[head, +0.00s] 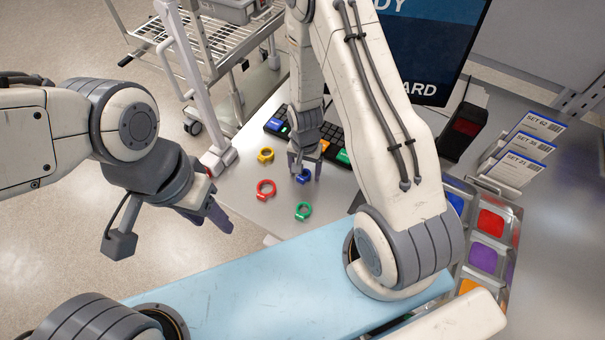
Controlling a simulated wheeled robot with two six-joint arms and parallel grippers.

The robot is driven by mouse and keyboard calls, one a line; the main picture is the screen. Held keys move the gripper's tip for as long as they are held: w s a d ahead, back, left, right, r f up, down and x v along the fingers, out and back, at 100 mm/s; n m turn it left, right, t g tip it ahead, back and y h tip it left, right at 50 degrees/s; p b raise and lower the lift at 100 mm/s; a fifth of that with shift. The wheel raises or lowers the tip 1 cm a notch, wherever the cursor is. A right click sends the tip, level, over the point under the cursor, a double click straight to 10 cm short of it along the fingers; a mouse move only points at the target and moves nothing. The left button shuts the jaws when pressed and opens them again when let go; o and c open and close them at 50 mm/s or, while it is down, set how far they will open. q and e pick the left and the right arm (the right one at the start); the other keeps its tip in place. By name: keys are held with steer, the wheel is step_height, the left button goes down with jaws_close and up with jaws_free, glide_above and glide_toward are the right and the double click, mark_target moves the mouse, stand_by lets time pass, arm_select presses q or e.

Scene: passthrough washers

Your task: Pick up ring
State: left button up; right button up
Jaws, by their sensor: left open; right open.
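Several small coloured rings lie on the grey table. The blue ring (303,177) is under my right gripper (305,170), whose open fingers point down on either side of it; I cannot tell whether they touch it. The yellow ring (266,155) lies behind and left of it, the red ring (265,189) to the left, and the green ring (303,211) in front. My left gripper (214,216) is open and empty, left of the table edge and away from the rings.
A keyboard (335,142) lies right behind the rings, with a monitor (420,50) beyond. A tray of coloured compartments (484,258) and card holders (511,165) stand at right. A wire cart (222,45) is at back left. My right arm hides the table's middle.

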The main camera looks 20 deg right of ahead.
jaws_close()
steer(key=shift+r, duration=0.15)
